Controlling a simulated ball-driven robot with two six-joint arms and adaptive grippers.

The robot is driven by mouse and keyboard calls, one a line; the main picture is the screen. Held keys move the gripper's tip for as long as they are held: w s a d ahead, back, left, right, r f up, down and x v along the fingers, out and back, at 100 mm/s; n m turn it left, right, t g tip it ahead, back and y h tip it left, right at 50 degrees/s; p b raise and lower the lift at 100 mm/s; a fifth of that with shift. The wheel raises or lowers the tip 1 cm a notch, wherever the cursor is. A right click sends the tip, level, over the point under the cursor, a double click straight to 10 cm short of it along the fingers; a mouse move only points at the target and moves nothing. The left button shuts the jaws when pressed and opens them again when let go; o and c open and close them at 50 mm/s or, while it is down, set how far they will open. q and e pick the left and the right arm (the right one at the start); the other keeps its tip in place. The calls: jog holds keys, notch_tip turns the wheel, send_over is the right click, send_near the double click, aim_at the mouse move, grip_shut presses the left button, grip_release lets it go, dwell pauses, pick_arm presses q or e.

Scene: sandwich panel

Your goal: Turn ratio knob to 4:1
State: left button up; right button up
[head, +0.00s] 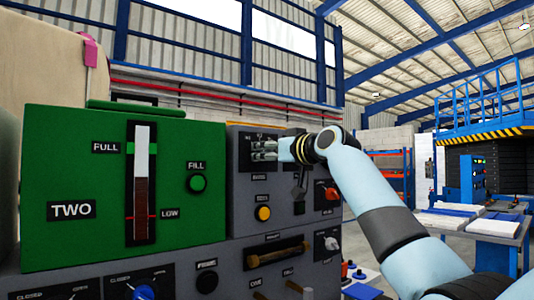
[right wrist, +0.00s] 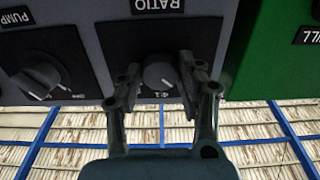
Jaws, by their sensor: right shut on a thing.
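The ratio knob (right wrist: 158,76) is a small grey round knob on a black plate under the RATIO label (right wrist: 158,5), which appears upside down in the right wrist view. A 4:1 mark (right wrist: 165,95) shows on the plate close beside the knob. My right gripper (right wrist: 161,80) has its two fingers on either side of the knob and is shut on it. In the head view my right gripper (head: 266,150) reaches the upper part of the grey panel and hides the knob. The knob's exact pointer direction is hard to tell. My left gripper is out of view.
The pump knob (right wrist: 38,80) sits beside the ratio plate in the right wrist view. In the head view a green box (head: 75,165) with a level gauge adjoins the grey panel (head: 238,215). A yellow button (head: 263,213) and a red knob (head: 332,194) are near my gripper.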

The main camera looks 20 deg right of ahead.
jog(key=shift+c, duration=1.2)
jog(key=shift+r+m+p, duration=0.15)
jog(key=shift+m+p, duration=0.65)
jog(key=shift+p, duration=0.35)
jog(key=m+p, duration=0.4)
jog(key=shift+m+p, duration=1.5)
jog(key=shift+m, duration=0.1)
jog(key=shift+f, duration=0.2)
jog(key=o, duration=1.2)
jog(key=shift+c, duration=0.2)
